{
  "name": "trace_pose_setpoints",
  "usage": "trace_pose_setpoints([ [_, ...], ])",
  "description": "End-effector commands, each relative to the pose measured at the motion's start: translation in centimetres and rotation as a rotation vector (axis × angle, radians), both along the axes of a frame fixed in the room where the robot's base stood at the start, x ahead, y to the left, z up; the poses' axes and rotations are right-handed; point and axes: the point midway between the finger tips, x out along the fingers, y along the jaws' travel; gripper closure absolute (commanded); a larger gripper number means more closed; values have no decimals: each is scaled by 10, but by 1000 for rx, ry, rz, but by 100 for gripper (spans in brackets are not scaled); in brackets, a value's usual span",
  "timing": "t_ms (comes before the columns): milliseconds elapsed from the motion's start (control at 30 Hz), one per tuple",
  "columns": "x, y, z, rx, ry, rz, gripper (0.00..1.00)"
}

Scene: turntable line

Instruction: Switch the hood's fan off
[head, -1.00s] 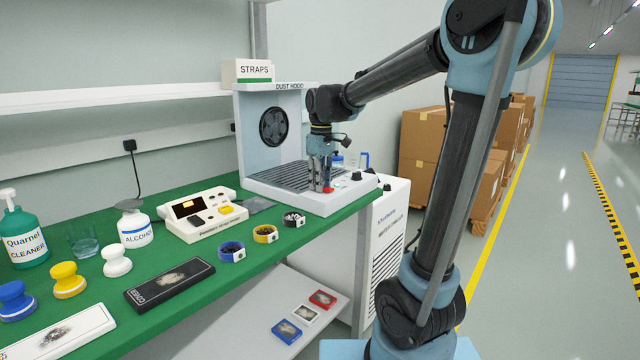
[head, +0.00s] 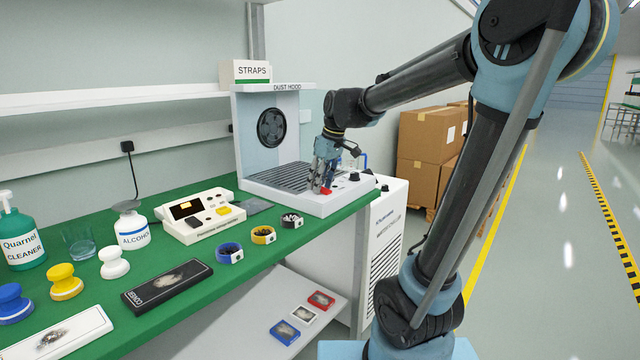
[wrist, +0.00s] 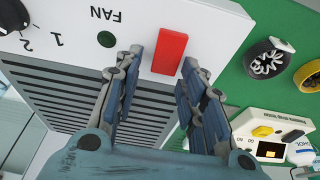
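The dust hood (head: 238,135) stands at the far end of the green bench, with a round dark fan (head: 271,128) in its back wall. On its front ledge is a red rocker switch (head: 326,191), also in the wrist view (wrist: 169,53), beside the printed word FAN and a dark green round lamp (wrist: 106,39). My gripper (head: 322,187) is at the switch, tilted. In the wrist view its two fingers (wrist: 163,62) are apart, one on each side of the switch's near end, with nothing between them. I cannot tell whether they touch it.
A black knob (wrist: 12,16) marked 1 and 2 sits on the same panel. Coloured strap rings (head: 264,235) and a white device (head: 200,213) lie on the bench before the hood. Cardboard boxes (head: 425,145) stand behind my arm. The aisle at right is clear.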

Motion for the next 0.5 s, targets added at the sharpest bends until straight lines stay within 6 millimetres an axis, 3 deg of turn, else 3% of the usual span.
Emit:
trace_pose_setpoints([
  [333,-1,1,1,2,2,1,57],
  [500,-3,-2,13,2,2,1,57],
])
